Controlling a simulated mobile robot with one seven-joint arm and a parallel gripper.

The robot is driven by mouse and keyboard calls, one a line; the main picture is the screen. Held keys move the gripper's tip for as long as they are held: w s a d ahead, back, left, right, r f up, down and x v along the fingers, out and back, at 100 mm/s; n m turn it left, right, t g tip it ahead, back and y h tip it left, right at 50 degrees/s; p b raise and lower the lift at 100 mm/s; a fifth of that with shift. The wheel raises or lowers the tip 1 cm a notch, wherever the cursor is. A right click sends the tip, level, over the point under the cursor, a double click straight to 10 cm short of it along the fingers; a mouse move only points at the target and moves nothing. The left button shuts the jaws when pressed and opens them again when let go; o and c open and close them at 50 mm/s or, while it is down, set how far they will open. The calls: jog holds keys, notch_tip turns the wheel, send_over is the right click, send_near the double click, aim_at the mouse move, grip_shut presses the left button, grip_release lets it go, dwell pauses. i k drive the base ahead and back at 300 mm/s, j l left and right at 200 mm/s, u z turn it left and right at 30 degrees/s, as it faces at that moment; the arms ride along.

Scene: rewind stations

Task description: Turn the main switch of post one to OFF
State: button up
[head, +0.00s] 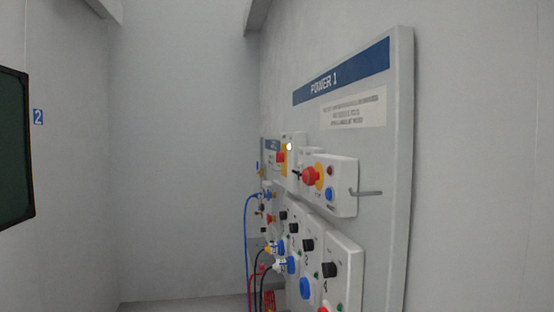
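The post one board, a grey panel headed "POWER 1" (398,120), stands on the right and is seen at a steep angle. A white box (345,178) on it carries a red switch knob on a yellow plate (312,177), which looks like the main switch. Its OFF and ON marks are too small to read, so I cannot tell its position. My gripper is not in view.
A second red knob on yellow (282,157) sits farther back, near a lit white lamp (289,146). A metal hook (367,192) sticks out right of the box. Blue, black and red cables (248,235) hang below. A dark screen (14,150) is at left. The middle looks clear.

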aim_at(279, 156)
jog(key=i+j+z, duration=0.15)
jog(key=z, duration=0.3)
jog(key=i+j+z, duration=0.2)
jog(key=z, duration=0.2)
jog(key=i+j+z, duration=0.1)
jog(key=j, duration=0.25)
jog(key=i+j+z, duration=0.1)
jog(key=j, duration=0.25)
jog(key=i+j+z, duration=0.1)
jog(key=i+j, duration=0.3)
jog(key=j, duration=0.2)
jog(key=i+j, duration=0.1)
jog(key=j, duration=0.25)
jog(key=i+j, duration=0.15)
jog(key=j, duration=0.2)
jog(key=i+j, duration=0.15)
jog(key=j, duration=0.15)
jog(key=i+j+z, duration=0.1)
jog(key=j, duration=0.25)
